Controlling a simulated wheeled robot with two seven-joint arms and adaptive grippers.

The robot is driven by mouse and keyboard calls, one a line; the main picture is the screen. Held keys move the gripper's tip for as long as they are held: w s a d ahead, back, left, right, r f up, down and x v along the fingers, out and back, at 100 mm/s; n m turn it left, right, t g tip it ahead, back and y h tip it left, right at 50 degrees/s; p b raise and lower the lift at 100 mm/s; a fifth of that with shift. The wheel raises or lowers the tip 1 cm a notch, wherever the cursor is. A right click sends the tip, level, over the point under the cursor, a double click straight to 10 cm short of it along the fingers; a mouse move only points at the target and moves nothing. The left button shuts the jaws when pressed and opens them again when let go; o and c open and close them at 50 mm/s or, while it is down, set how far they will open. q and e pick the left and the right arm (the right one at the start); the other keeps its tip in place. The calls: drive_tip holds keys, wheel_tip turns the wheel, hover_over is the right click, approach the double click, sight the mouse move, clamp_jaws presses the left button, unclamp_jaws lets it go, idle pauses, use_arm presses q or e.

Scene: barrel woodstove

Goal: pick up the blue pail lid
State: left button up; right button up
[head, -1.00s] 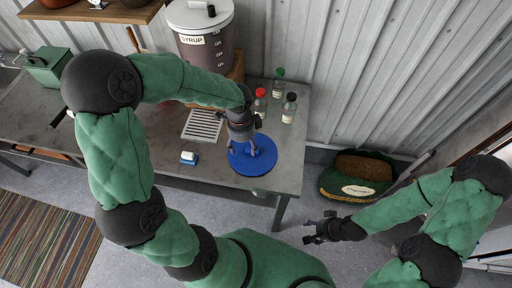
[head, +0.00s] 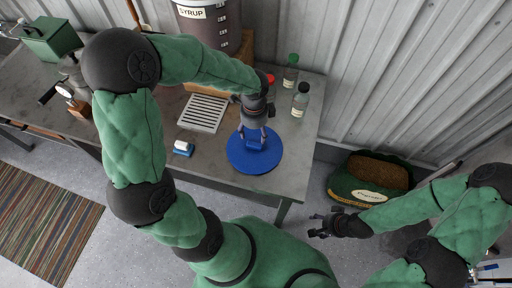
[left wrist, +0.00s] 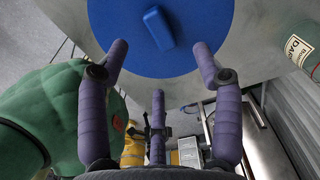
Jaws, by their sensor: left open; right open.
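The blue pail lid (head: 257,160) is a round disc lying on the grey metal table (head: 225,160), near its front right. A raised blue block-shaped handle stands on its middle. It also shows at the top of the left wrist view (left wrist: 110,30), with the handle between and beyond my fingertips. My left gripper (head: 253,137) is open and empty just over the lid's handle; its fingers (left wrist: 160,52) are spread. I cannot tell whether a finger touches the lid. My right gripper (head: 320,226) is open and empty, off the table to the right.
Bottles (head: 300,100) stand behind the lid at the right. A white slotted grate (head: 204,113) and a blue-and-white block (head: 183,148) lie to the left. The syrup pail (head: 212,25) stands at the back. A green sack (head: 362,190) is on the floor at right.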

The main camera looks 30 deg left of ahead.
sight(254, 146)
use_arm(q)
wheel_tip(254, 146, down, 4)
drive_tip(key=shift+b, duration=0.35)
drive_tip(key=f, duration=0.1)
drive_tip(key=f+b, duration=0.1)
drive_tip(key=f, duration=0.2)
drive_tip(key=shift+s+f, duration=0.2)
drive_tip(key=shift+s, duration=0.1)
drive_tip(key=shift+f+b, duration=0.3)
drive_tip(key=shift+f, duration=0.2)
drive_tip(key=shift+r, duration=0.1)
drive_tip(key=c, duration=1.3)
